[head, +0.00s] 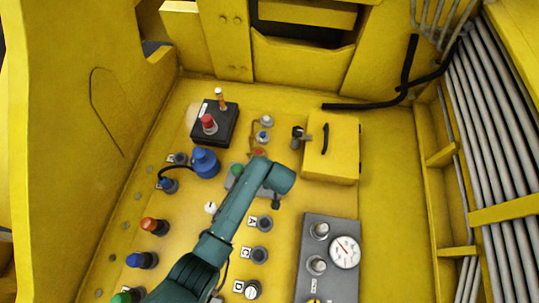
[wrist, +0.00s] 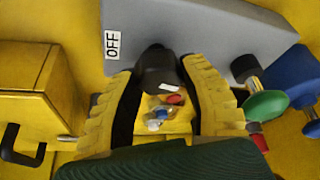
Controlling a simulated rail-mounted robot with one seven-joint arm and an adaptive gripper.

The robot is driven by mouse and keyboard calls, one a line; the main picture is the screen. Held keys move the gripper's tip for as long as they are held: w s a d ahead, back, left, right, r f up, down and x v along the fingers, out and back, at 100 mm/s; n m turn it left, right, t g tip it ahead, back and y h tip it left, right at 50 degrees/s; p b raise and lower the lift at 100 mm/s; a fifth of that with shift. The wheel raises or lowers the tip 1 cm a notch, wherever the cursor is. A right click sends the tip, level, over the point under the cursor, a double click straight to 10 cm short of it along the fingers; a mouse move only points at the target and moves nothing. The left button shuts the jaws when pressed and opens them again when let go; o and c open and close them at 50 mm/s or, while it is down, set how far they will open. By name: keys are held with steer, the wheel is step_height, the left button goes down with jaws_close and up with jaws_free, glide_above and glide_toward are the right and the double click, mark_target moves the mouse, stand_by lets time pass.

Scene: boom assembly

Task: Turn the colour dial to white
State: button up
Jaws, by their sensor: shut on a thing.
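My gripper (wrist: 157,78) has its ridged yellow fingers on both sides of a black knob (wrist: 157,62) and is shut on it. The knob has a short white mark on its lower right side. It sits on a grey box (wrist: 205,35) beside a white OFF label (wrist: 111,45). No colour names or position marks are readable around it, so I cannot tell whether it is the colour dial. In the head view, my wrist covers most of the grey box (head: 240,184) and hides the grip.
A yellow box with a black handle (head: 332,165) is nearby. A gauge panel (head: 333,285) stands at lower right, a black box with a red knob (head: 228,125) at upper left. Several knobs line the yellow floor.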

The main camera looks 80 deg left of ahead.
steer(key=shift+f+n+g+b, duration=0.2)
steer(key=shift+n+g+b, duration=0.3)
steer(key=shift+n, duration=1.1)
steer(key=shift+s, duration=0.1)
steer(key=o, duration=1.2)
steer(key=shift+r, duration=0.1)
steer(key=shift+r, duration=0.1)
steer(key=shift+d+r, duration=0.1)
steer(key=shift+r, duration=0.25)
steer(key=v, duration=1.1)
steer(key=shift+w+r, duration=0.15)
steer(key=shift+w, duration=0.1)
